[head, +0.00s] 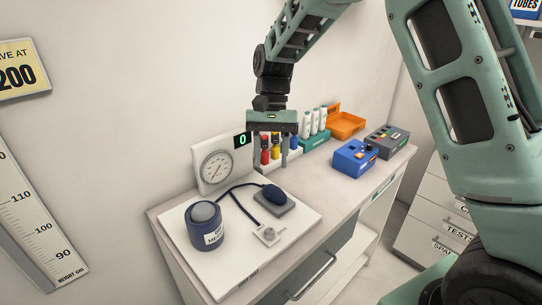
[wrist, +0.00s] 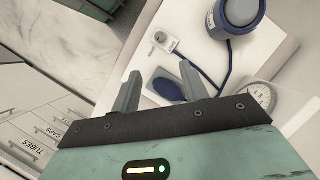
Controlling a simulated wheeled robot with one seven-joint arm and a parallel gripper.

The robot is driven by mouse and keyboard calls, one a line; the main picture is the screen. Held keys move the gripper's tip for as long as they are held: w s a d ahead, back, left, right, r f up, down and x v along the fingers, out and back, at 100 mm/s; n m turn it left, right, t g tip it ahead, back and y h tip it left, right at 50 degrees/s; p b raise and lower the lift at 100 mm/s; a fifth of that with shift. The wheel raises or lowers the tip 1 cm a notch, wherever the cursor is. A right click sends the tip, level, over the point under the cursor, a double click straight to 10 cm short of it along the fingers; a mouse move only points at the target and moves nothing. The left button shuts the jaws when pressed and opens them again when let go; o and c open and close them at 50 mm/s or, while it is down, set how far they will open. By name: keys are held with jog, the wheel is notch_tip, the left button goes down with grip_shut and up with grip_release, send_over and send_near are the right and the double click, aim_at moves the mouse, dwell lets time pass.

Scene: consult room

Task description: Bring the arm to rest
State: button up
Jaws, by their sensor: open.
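My gripper (head: 270,150) is above the counter in the head view, pointing down in front of the rack of capped tubes. In the wrist view my gripper (wrist: 160,85) has its two fingers apart with nothing between them. Beyond the fingertips in that view lie the white board (wrist: 190,48), a dark blue bulb (wrist: 168,90) and a blue cuff (wrist: 237,12). My arm reaches in from the upper right of the head view. Part of the tube rack is hidden behind the gripper.
The counter (head: 325,178) holds a dial gauge (head: 217,168), a blue cylinder (head: 205,228), a blue box (head: 355,157), a grey box (head: 387,139), an orange bin (head: 346,124) and a green rack (head: 315,138). Labelled drawers (head: 440,225) stand at right. A wall is behind.

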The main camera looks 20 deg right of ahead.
dwell(0.3)
jog(key=s+a+r+n+t, duration=0.1)
jog(key=s+a+r+n, duration=0.1)
jog(key=s+a+n, duration=0.65)
jog(key=s+a+f+n+t+h, duration=0.1)
jog(key=s+n, duration=0.4)
jog(key=s, duration=1.3)
jog(key=shift+s+t, duration=0.2)
jog(key=shift+t, duration=0.7)
